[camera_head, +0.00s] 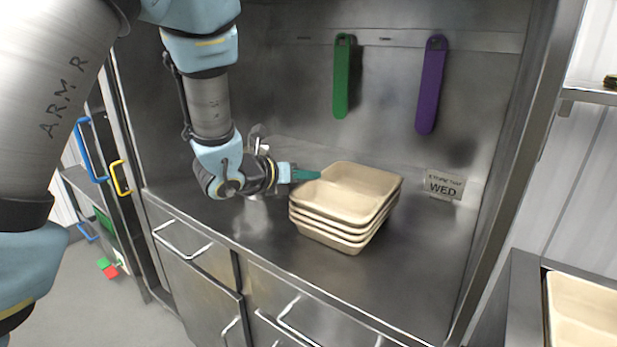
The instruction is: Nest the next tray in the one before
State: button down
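My gripper (306,174), with green fingers, is at the left rim of the top tray. The fingers overlap that rim in the picture, and whether they grip it cannot be told. The fingertips are partly hidden.
Steel walls enclose the counter (420,262) behind and at the sides. A green strip (341,80) and a purple strip (431,85) hang at the back above a WED sign (444,186). Another beige tray (590,285) lies at the far right. Counter right of the stack is clear.

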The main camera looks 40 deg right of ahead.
jog(key=shift+f, duration=0.1)
jog(key=c, duration=1)
grip_release()
jog(key=shift+a, duration=0.1)
jog(key=b+v, duration=0.2)
jog(key=v, duration=0.8)
jog(key=shift+s+a+b, duration=0.1)
jog(key=shift+a+b, duration=0.15)
jog(key=shift+b, duration=0.15)
